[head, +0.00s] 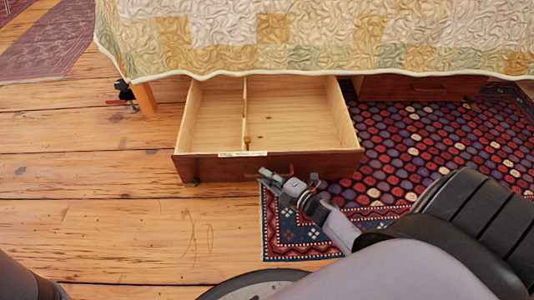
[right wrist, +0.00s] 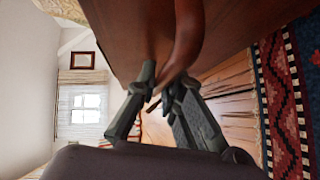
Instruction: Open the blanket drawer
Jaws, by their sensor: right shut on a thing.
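The blanket drawer (head: 215,168) stands pulled out from under the quilt-covered bed in the head view, with its pale wooden inside showing. A thin divider (head: 245,105) splits it into a narrow left part and a wider right part. A pale label (head: 243,154) lies along the top edge of its dark red-brown front. My left gripper is not in view.
A second drawer (head: 405,88) sits closed under the bed at the right. A patterned rug (head: 400,150) lies right of the open drawer. A small brown knob-like thing (head: 247,141) shows inside it by the divider. Bare plank floor (head: 90,210) lies to the left.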

